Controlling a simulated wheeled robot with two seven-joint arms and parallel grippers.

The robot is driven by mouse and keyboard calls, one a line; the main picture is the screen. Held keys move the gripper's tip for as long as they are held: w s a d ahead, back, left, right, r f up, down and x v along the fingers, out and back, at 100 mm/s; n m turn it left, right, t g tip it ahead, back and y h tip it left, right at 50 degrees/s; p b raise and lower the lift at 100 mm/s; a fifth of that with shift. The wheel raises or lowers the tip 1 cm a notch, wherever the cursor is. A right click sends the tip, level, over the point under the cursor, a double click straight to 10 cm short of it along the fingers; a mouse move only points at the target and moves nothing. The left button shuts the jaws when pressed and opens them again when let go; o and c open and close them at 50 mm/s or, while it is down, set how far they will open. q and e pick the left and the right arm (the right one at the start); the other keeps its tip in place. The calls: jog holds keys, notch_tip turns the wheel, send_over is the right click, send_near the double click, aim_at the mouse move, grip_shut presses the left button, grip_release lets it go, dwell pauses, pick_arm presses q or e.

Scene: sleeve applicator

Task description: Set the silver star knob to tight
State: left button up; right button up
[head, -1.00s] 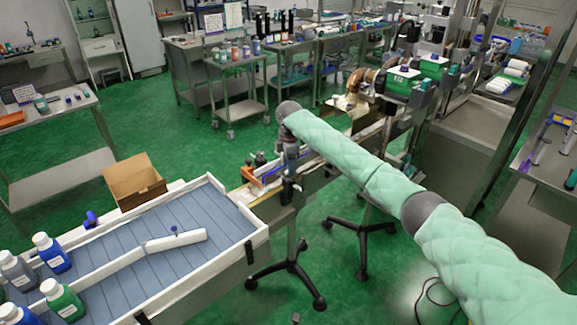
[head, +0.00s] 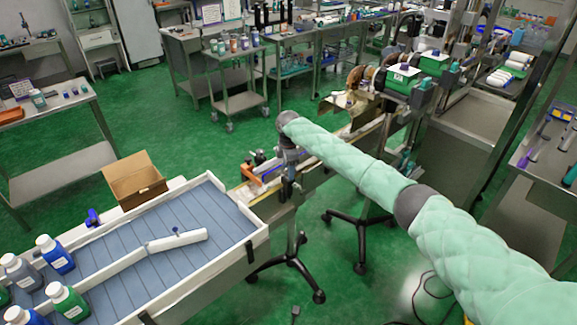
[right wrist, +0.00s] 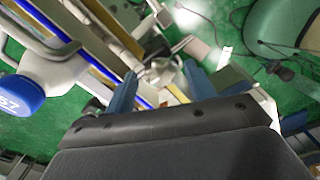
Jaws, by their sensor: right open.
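My right gripper (head: 286,190) hangs pointing down over the near end of the conveyor rail, small and partly hidden by its own wrist. In the right wrist view its two blue fingers (right wrist: 160,84) stand apart with a gap between them. A pale silvery shape (right wrist: 161,69) shows just beyond that gap; it may be the silver star knob, but its outline and setting are too unclear to tell. I see no contact between the fingers and it. In the head view I cannot pick out the knob near the gripper. My left gripper is not in view.
An orange bracket (head: 250,172) and blue-edged rails lie close beside my right gripper. A tray table (head: 215,265) with bottles and an open cardboard box (head: 135,184) are to the left.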

jog(key=shift+f, duration=0.2)
jog(key=c, duration=1)
